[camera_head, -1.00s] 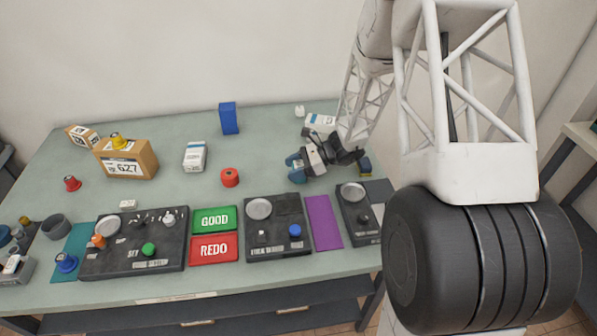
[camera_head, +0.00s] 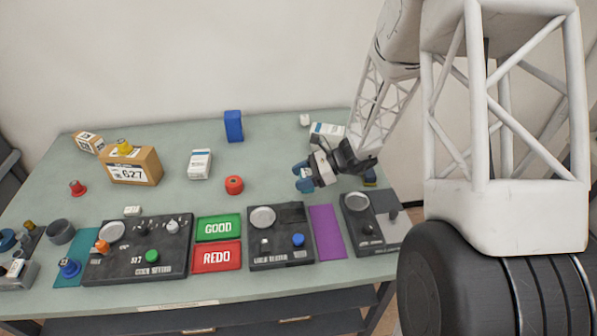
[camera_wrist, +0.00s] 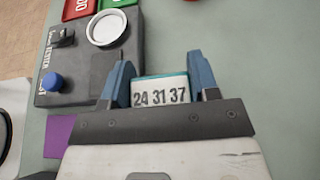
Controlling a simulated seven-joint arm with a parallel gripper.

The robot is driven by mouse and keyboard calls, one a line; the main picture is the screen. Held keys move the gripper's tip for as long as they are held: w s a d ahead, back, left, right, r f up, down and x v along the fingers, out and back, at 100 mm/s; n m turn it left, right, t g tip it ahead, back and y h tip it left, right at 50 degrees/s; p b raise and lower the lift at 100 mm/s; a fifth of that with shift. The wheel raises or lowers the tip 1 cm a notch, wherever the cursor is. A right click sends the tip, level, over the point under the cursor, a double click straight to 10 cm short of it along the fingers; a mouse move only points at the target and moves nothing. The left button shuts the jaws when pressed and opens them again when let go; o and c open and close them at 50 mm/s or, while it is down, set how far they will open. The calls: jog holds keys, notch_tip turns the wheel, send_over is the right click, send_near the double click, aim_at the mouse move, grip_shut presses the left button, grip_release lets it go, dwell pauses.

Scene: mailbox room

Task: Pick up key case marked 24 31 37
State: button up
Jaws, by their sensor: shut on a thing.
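The key case marked 24 31 37 (camera_wrist: 160,92) shows in the wrist view as a white label with dark digits and a teal edge. My gripper (camera_wrist: 162,78) has its two blue fingers on either side of the case and is shut on it. In the head view my gripper (camera_head: 303,178) is over the right part of the table, right of the red round piece. The case cannot be made out there, and its lower part is hidden in the wrist view.
Black panels with knobs (camera_head: 281,236), green GOOD (camera_head: 218,227) and red REDO (camera_head: 216,257) plates and a purple mat (camera_head: 327,232) line the front edge. A red round piece (camera_head: 234,185), a white box (camera_head: 198,164) and a blue block (camera_head: 233,126) stand left of the gripper.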

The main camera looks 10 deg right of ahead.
jog(key=s, duration=0.4)
jog(key=s+d, duration=0.1)
jog(key=s, duration=0.2)
jog(key=s+r, duration=0.1)
jog(key=s, duration=0.3)
jog(key=shift+s+d, duration=0.15)
jog(key=shift+s, duration=0.2)
